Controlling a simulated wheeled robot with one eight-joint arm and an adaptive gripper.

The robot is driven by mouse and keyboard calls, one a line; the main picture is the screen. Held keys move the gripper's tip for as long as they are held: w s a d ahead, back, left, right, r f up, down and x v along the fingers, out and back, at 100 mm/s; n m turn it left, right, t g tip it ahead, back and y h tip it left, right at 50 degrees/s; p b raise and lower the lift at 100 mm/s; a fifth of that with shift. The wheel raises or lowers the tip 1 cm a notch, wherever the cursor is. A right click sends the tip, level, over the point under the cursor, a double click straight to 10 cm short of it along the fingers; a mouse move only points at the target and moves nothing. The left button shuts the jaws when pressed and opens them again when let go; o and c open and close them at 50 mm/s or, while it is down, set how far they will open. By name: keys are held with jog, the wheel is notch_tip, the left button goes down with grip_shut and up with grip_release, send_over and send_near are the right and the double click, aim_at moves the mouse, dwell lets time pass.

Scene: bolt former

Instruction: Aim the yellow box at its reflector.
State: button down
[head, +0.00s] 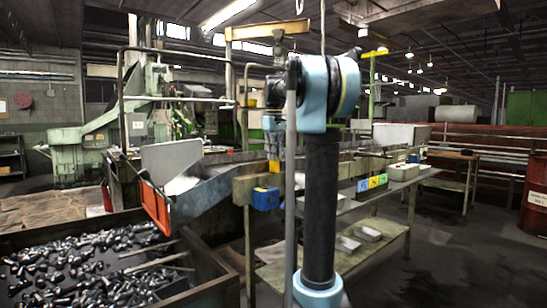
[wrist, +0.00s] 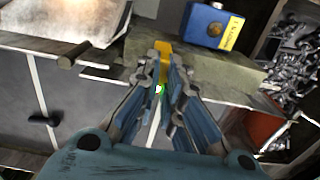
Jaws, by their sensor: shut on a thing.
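The yellow box (wrist: 165,64) shows between my fingertips in the wrist view, mostly hidden by the fingers. My gripper (wrist: 166,57) is shut on it, and a small green light glows between the fingers. In the head view my gripper (head: 272,150) hangs pointing down left of my arm, with a bit of yellow at its tip. A blue box (wrist: 208,26) with a yellow label is just beyond the fingertips in the wrist view; it also shows below my gripper in the head view (head: 265,198). I cannot pick out a reflector in either view.
A bin of dark bolts (head: 85,265) stands at the front left, with an orange-edged chute (head: 155,203) above it. A bench with shelves (head: 345,250) runs behind my arm, carrying coloured number tags (head: 372,183). A red drum (head: 535,195) stands far right.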

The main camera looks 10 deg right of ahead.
jog(key=shift+w, duration=0.1)
jog(key=c, duration=1.7)
grip_release()
notch_tip(320, 180, up, 12)
jog(key=shift+f, duration=0.1)
jog(key=s+f+m, duration=0.2)
jog(key=s+f, duration=1)
jog(key=f, duration=0.3)
jog(key=s+f+m+t, duration=0.1)
jog(key=s+f+m, duration=0.1)
jog(key=s+f, duration=1)
jog(key=s+f+m+t, duration=0.1)
jog(key=s+f, duration=1.2)
jog(key=f, duration=0.7)
jog(key=shift+d+m, duration=0.15)
jog(key=shift+m, duration=0.25)
